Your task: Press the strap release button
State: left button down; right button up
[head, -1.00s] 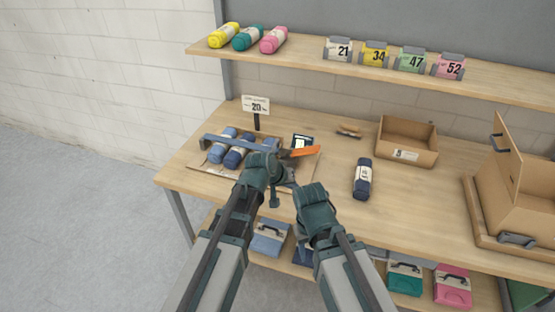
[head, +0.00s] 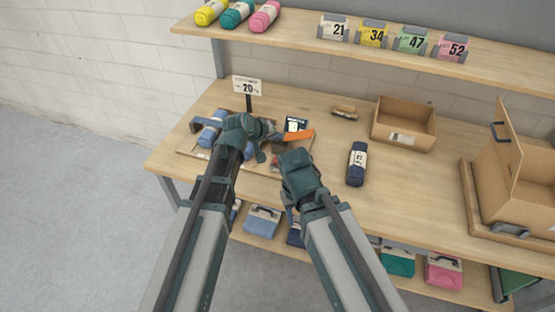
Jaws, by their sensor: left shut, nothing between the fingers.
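A cardboard tray (head: 190,150) at the left of the workbench holds blue rolls (head: 212,128). A blue-grey strap bar (head: 197,125) crosses over them, and its middle is hidden by my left wrist. An orange lever-like piece (head: 298,136) sticks out at the tray's right side. I cannot make out a release button; it may be hidden by my arms. My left gripper (head: 262,150) is over the tray, shut and empty, just left of the orange piece. My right gripper (head: 284,162) is at the tray's front right; its fingers are mostly hidden.
A small dark device with a lit screen (head: 296,125) stands behind the orange piece. A dark blue roll (head: 357,165) lies to the right. An open box (head: 404,126) and a larger carton (head: 515,190) stand farther right. A "20" sign (head: 247,86) rises behind the tray.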

aim_at(276, 162)
pick_arm(q)
jog(key=shift+f+b, duration=4.35)
jog(key=shift+f, duration=0.1)
jog(key=shift+f, duration=0.1)
jog(key=shift+f+b, duration=0.25)
jog(key=shift+b, duration=0.1)
jog(key=shift+f+b, duration=0.6)
jog(key=shift+b, duration=0.05)
jog(key=shift+r, duration=0.1)
jog(key=shift+r+p, duration=0.95)
jog(key=shift+p, duration=0.1)
notch_tip(276, 162, up, 5)
jog(key=p, duration=0.5)
